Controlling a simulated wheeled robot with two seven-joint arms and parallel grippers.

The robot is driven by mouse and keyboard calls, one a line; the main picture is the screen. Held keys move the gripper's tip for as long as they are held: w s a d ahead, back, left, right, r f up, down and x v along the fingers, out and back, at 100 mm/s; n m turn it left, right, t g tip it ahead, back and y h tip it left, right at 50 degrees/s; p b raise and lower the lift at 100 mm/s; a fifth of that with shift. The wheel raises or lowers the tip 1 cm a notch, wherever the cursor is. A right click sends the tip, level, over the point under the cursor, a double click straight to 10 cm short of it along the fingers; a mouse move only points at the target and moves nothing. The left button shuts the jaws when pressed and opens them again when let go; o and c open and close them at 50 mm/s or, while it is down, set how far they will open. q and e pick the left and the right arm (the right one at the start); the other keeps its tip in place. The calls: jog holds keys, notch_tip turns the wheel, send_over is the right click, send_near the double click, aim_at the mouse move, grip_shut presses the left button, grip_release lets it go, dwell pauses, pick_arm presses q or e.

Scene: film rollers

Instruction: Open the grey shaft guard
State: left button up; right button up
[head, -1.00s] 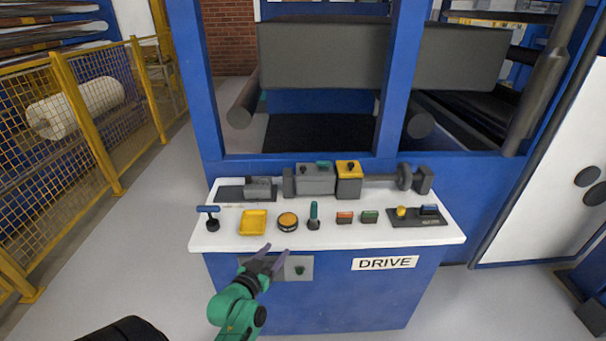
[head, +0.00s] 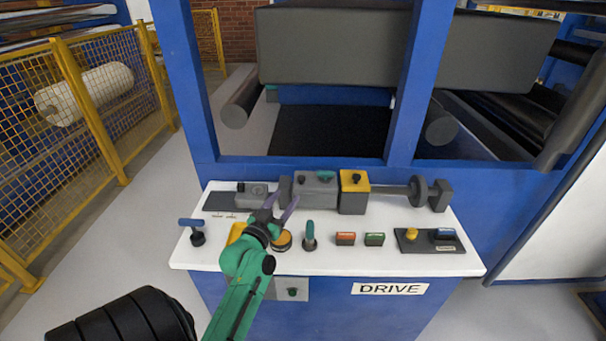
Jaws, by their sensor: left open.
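The grey shaft guard appears to be the grey box (head: 316,190) in the middle of the drive row on the white bench, with a small dark knob and a teal piece on top. It looks closed. My left gripper (head: 282,203) is open and empty, with its purple fingers pointing at the row. It is in front of and left of the guard, over the bench near the yellow-topped button (head: 283,241). I cannot tell whether a fingertip touches anything. My right gripper is not in view.
A yellow-topped box (head: 354,188) stands right of the guard, and a grey motor-like block (head: 250,197) left of it. My arm partly hides a yellow tray (head: 236,231).

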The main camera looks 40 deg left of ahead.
aim_at(299, 180)
pick_arm(q)
jog(key=x, duration=1.1)
jog(key=shift+w+f+p, duration=0.15)
jog(key=shift+w+p, duration=0.1)
jog(key=shift+p, duration=0.1)
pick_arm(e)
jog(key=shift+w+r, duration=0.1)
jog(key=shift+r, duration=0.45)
pick_arm(q)
jog(key=shift+a, duration=0.1)
grip_shut()
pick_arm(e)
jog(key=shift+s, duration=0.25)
